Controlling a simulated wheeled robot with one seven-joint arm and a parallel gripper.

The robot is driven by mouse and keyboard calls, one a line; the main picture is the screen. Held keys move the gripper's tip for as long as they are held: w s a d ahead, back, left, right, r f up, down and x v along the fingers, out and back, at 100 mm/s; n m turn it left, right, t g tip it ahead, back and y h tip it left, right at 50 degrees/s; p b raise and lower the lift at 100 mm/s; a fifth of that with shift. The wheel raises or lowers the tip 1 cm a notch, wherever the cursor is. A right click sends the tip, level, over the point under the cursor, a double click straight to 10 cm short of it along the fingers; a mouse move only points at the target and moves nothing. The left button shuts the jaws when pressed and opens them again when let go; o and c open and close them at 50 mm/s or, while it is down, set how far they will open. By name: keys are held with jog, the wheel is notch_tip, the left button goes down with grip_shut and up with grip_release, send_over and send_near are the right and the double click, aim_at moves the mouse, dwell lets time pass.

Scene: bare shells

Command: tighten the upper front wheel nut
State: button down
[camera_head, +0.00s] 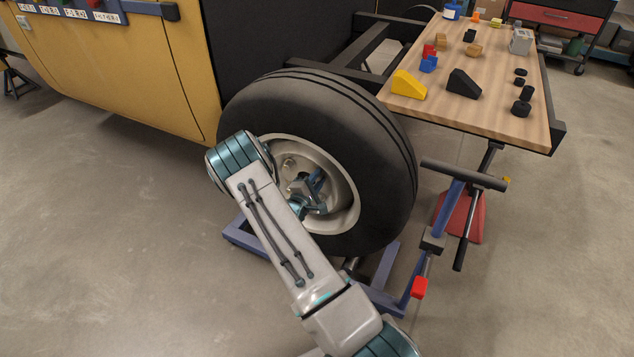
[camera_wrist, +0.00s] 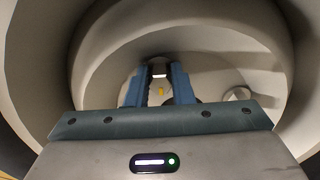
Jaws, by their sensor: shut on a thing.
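The front wheel has a black tyre (camera_head: 388,165) and a pale rim (camera_head: 338,172); the rim's curved inside fills the wrist view (camera_wrist: 225,30). My gripper (camera_head: 312,190) reaches into the rim from the front. In the wrist view its two blue fingers (camera_wrist: 159,82) are closed around a small dark wheel nut (camera_wrist: 159,70), mostly hidden between the tips. Another pale nut or stud (camera_wrist: 237,93) shows to the right of the fingers. My arm covers the lower left of the rim in the head view, so which nut is held is hard to tell there.
A yellow vehicle body (camera_head: 150,70) stands left of the wheel. A wooden-topped bench (camera_head: 490,110) with blocks and wedges is at the upper right. A blue stand with a red-tipped handle (camera_head: 419,288) stands right of my arm. Open floor (camera_head: 120,240) lies left.

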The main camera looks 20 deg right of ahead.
jog(key=m+b, duration=0.6)
jog(key=m, duration=0.1)
jog(key=m+b, duration=0.4)
jog(key=shift+f, duration=0.35)
jog(key=shift+r+m, duration=0.1)
jog(key=shift+m, duration=0.4)
jog(key=c, duration=1.3)
grip_release()
jog(key=shift+o, duration=0.2)
jog(key=p+v, duration=0.2)
jog(key=v, duration=1.2)
jog(key=shift+p, duration=0.35)
